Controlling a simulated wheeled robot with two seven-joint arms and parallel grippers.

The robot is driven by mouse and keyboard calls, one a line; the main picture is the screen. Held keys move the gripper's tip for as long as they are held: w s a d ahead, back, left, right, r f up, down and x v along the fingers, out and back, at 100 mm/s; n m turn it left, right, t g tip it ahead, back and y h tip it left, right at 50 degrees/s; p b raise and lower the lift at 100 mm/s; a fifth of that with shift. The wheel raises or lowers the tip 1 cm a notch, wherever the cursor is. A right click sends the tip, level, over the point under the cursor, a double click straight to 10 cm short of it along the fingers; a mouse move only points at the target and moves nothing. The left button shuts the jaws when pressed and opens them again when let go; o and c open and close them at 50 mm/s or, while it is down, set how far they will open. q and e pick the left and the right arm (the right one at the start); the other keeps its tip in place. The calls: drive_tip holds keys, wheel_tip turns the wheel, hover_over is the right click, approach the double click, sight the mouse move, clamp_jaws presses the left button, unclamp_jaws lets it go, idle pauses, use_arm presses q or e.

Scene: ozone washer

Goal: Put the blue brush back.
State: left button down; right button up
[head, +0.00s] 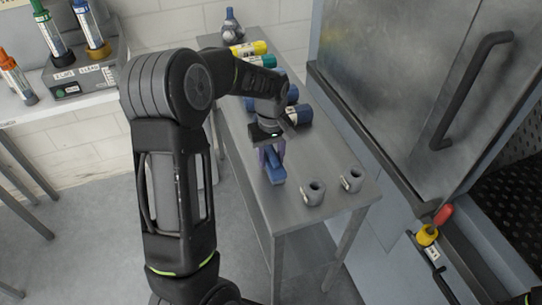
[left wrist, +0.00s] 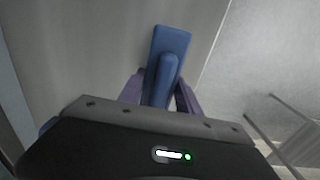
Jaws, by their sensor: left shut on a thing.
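My left gripper (head: 270,157) is over the narrow metal table, its purple fingers pointing down. It is shut on the blue brush (head: 276,174), whose blue body sticks out below and in front of the fingers. In the left wrist view the brush (left wrist: 172,42) lies between the two fingers (left wrist: 160,95), its wide flat part away from the wrist. I cannot tell whether the brush touches the table top. Two small grey labelled cups, a left one (head: 314,193) and a right one (head: 352,180), stand at the table's near end, right of the brush. My right gripper is not in view.
A steel cabinet with a black handle (head: 468,90) stands close on the right. A side table (head: 85,103) is at left.

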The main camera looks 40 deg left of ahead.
sight(271, 151)
use_arm(q)
drive_tip(key=shift+f, duration=0.15)
drive_tip(key=c, duration=0.8)
unclamp_jaws()
drive_tip(key=shift+c, duration=0.2)
drive_tip(key=shift+r, duration=0.5)
wheel_tip(271, 151, up, 11)
drive_tip(key=shift+r+b, duration=0.2)
drive_tip(key=shift+b, duration=0.55)
